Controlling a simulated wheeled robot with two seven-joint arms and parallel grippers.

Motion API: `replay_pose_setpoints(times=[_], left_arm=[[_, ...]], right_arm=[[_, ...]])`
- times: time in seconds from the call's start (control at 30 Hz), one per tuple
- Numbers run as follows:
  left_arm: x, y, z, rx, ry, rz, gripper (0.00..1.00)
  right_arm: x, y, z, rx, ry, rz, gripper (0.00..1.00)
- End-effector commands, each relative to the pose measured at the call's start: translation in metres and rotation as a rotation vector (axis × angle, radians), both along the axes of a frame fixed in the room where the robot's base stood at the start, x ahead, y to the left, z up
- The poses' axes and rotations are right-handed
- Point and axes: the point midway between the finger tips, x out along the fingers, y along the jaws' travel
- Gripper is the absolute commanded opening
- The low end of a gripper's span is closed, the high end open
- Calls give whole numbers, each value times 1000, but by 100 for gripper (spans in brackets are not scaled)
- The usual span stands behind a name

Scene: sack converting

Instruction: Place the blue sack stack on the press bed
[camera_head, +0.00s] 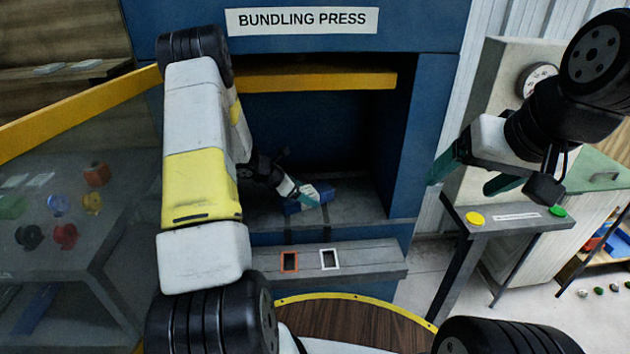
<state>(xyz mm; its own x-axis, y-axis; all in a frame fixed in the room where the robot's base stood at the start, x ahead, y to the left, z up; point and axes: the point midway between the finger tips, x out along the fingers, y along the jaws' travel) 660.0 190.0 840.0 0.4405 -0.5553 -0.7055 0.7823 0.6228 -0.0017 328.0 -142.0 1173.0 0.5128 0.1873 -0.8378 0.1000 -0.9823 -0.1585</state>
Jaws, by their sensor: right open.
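The blue sack stack (318,193), with a pale label on top, is inside the blue press opening, low over or on the grey press bed (350,211). I cannot tell whether its underside touches the bed. My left gripper (305,198) reaches into the opening, its teal fingers at the stack, apparently shut on it. The wrist and fingers hide part of the stack. My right gripper (474,176) is open and empty, outside the press to the right, above a small grey stand.
The press has a yellow bar (315,79) across its opening and side walls that limit sideways room. A front ledge (370,262) carries orange and white frames. The stand (515,228) has yellow and green buttons. A clear guard with a yellow rail (75,115) is at left.

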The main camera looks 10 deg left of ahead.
Motion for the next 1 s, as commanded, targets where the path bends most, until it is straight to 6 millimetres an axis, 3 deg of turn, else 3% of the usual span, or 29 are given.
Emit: replay_pose_setpoints(times=[0.37,0.73,1.0], left_arm=[[-2,3,3,1,1,1,84],[-27,35,44,1,-2,2,84],[-34,44,55,0,0,0,84]], right_arm=[[0,0,0,0,0,0,81],[0,0,0,0,0,0,81],[0,0,0,0,0,0,81]])
